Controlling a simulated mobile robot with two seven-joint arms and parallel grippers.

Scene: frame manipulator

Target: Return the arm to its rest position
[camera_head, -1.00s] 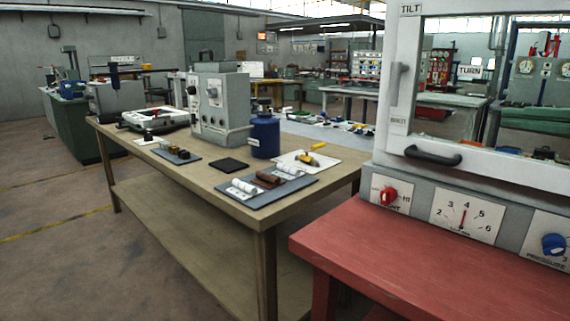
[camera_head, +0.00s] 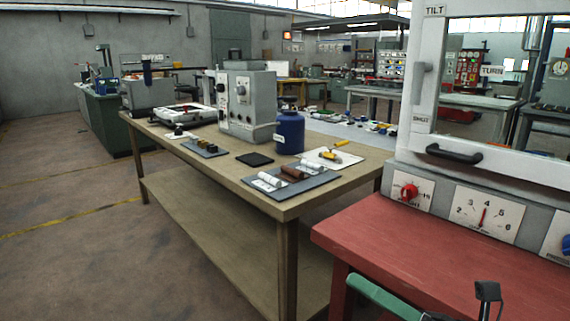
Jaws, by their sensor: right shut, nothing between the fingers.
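My right gripper (camera_head: 487,292) shows as a dark shape at the bottom right edge, in front of the red bench (camera_head: 400,240). It is shut and empty, and most of it is cut off by the frame. A green bar (camera_head: 385,298) to its left also rises from the bottom edge. My left gripper is not in view.
A grey frame (camera_head: 422,100) with a black handle (camera_head: 454,153) stands on the red bench, above a red knob (camera_head: 409,191) and a dial (camera_head: 486,214). A wooden table (camera_head: 230,180) holds a grey instrument (camera_head: 247,105) and blue bottle (camera_head: 289,132). The left floor is open.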

